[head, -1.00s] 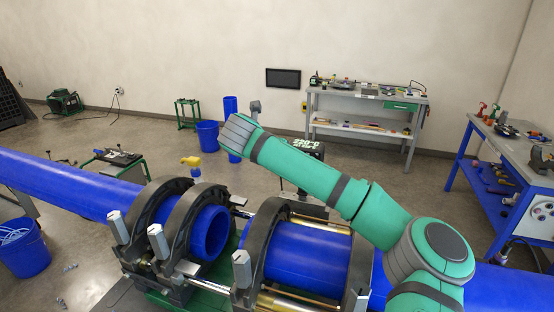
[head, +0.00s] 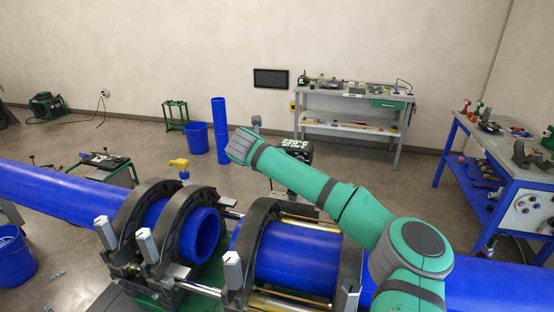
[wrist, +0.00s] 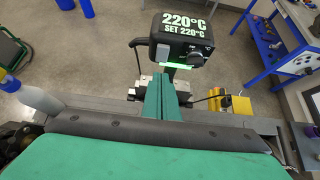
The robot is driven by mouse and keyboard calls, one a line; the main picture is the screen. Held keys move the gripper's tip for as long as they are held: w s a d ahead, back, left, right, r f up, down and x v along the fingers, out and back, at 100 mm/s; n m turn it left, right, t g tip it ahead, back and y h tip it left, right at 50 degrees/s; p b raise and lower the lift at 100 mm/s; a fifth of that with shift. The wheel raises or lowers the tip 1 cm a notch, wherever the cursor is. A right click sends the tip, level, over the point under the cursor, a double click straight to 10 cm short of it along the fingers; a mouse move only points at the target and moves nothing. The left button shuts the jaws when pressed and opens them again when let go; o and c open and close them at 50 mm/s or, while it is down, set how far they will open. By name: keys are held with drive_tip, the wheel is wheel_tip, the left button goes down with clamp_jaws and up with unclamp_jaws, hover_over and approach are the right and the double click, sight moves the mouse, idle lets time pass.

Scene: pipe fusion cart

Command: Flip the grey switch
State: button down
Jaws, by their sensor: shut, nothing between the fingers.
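A black control box (wrist: 182,38) reading "220°C SET 220°C" stands ahead of my gripper in the wrist view. It shows in the head view (head: 296,147) partly behind my arm. A small light switch-like part (wrist: 163,53) is on the left of its lower face, and a dark round knob (wrist: 196,59) is on the right. I cannot tell for sure which is the grey switch. A green glowing strip runs along the box's lower edge. My gripper (wrist: 168,80) is shut and empty, its green fingers pointing at the box from below. Contact cannot be told.
Blue pipes in black clamps (head: 180,225) fill the head view's foreground. A white bottle (wrist: 38,98) stands left in the wrist view, and a yellow part (wrist: 236,104) sits right of the fingers. A blue-legged workbench (head: 500,165) stands at the right.

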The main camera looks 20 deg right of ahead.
drive_tip(key=w+d+f, duration=0.2)
drive_tip(key=w+d, duration=0.1)
drive_tip(key=w, duration=0.2)
drive_tip(key=shift+d+f, duration=0.15)
drive_tip(key=shift+d, duration=0.15)
drive_tip(key=shift+w, duration=0.1)
drive_tip(key=shift+w+d+f, duration=0.1)
drive_tip(key=shift+w+f, duration=0.1)
drive_tip(key=shift+f, duration=0.25)
drive_tip(key=shift+r, duration=0.85)
